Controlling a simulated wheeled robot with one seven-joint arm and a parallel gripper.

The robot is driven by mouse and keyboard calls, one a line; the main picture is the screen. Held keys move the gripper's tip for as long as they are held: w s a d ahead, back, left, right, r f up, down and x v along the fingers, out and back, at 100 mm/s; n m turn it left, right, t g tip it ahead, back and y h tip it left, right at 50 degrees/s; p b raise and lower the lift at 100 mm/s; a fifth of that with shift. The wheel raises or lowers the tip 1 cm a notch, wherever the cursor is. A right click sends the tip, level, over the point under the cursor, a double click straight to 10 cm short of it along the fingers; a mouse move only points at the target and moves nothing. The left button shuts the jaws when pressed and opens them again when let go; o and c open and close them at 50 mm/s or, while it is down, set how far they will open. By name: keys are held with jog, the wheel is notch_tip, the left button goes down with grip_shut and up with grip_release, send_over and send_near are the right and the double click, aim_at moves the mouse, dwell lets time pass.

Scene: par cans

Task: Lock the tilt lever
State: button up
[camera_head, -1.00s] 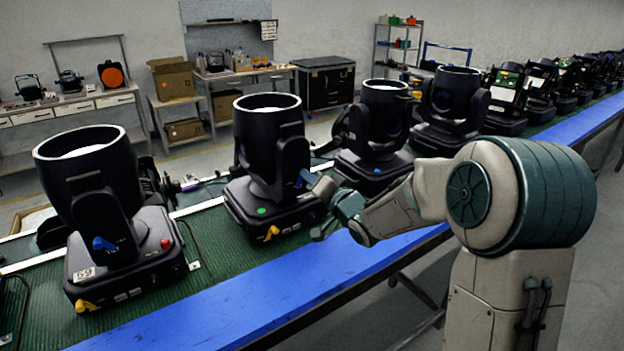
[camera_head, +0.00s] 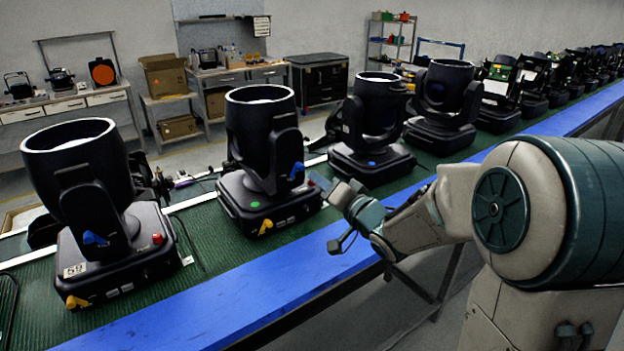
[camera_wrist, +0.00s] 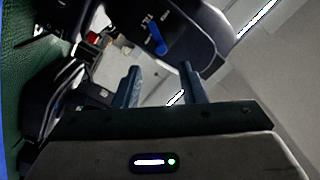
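Black par cans stand in a row on the green belt. The second one from the left (camera_head: 262,135) has a blue tilt lever (camera_head: 297,170) on the side of its yoke, plus a green sticker and a yellow lever on its base. My gripper (camera_head: 323,209) is just right of this can, open and empty. In the wrist view a blue lever (camera_wrist: 157,38) beside "TILT" lettering lies beyond the gap between my two fingers (camera_wrist: 159,68). The fingers look apart from it. The lever's exact angle is hard to read.
The leftmost par can (camera_head: 90,210) has its own blue lever and a red button. The third can (camera_head: 373,130) stands behind and right of my gripper. A blue rail (camera_head: 240,300) runs along the belt's near edge. The floor in front is clear.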

jog(key=v, duration=0.6)
jog(key=shift+s, duration=0.15)
jog(key=shift+d, duration=0.15)
jog(key=s+d+f+g+h, duration=0.4)
jog(key=s+d+h, duration=0.2)
jog(key=d+h, duration=0.4)
jog(key=s+a+f+n+g, duration=0.1)
jog(key=s+g, duration=0.3)
jog(key=s, duration=0.5)
jog(key=s+a+f+n+g, duration=0.1)
jog(key=s+f+n+g, duration=0.1)
jog(key=s, duration=0.7)
jog(key=shift+s+a+f+g, duration=0.25)
jog(key=shift+f+g, duration=0.25)
jog(key=shift+g, duration=0.4)
jog(key=shift+o, duration=0.4)
